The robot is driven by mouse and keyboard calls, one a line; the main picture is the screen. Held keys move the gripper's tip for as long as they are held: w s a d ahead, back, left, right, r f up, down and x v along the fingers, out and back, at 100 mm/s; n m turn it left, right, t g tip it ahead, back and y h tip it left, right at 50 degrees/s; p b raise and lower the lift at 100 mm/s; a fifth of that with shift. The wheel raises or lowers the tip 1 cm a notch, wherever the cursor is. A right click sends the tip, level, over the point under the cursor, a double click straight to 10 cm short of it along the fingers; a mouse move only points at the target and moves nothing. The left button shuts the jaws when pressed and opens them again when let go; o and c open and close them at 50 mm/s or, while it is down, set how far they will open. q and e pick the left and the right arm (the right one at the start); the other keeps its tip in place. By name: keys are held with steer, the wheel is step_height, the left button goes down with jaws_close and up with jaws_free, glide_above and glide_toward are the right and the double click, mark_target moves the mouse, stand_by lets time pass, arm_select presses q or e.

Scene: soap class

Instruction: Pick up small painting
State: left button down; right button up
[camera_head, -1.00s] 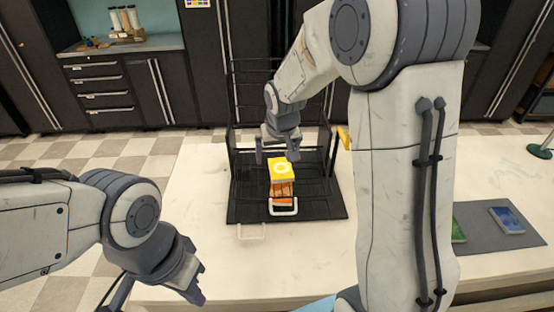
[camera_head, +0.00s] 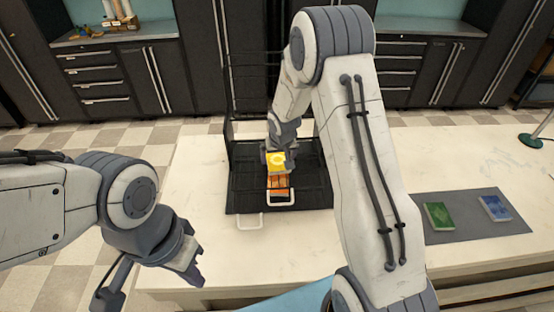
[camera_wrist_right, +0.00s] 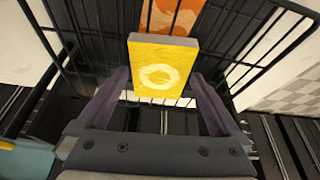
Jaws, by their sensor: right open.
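A small yellow painting (camera_head: 277,160) with a pale ring stands in the black wire rack (camera_head: 236,196) on the white table. It shows close up in the right wrist view (camera_wrist_right: 161,68). My right gripper (camera_head: 275,149) is at the painting in the head view. In the right wrist view its two dark fingers (camera_wrist_right: 163,88) are spread, one at each side of the painting's lower part. The gap to the painting's edges is small, and I cannot tell whether they touch. My left gripper (camera_head: 194,264) hangs at the table's front left, away from the rack; its jaw opening is unclear.
An orange item (camera_head: 279,182) is beside the painting in the rack, with a white frame-like loop in front. A grey mat (camera_head: 460,231) at the right bears a green block (camera_head: 438,216) and a blue block (camera_head: 495,208). The white table between is clear.

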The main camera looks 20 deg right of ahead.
steer(key=shift+f, duration=0.1)
steer(key=shift+c, duration=0.3)
steer(key=c, duration=1)
